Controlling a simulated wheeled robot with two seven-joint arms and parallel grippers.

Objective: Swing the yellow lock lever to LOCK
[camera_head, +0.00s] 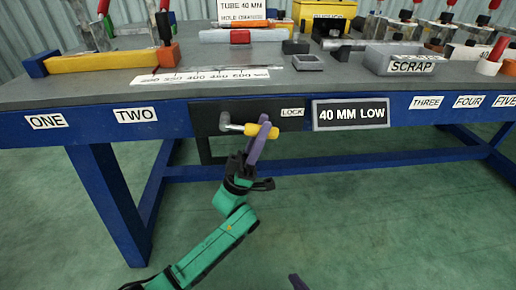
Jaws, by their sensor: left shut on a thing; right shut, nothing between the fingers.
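The yellow lock lever (250,129) is on a dark plate (208,116) on the blue front rail of the bench. A pale metal part (226,122) shows at its left end. The lever lies nearly level, with its yellow end to the right, just below and left of the LOCK label (292,112). My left gripper (261,138) is shut on the lever from below, its purple finger crossing in front of the yellow end.
A "40 MM LOW" sign (351,113) is on the rail right of the lever. The grey benchtop (110,90) above holds a ruler (200,76), a SCRAP tray (405,60) and fixtures. Blue legs (108,200) and a low crossbar flank open green floor.

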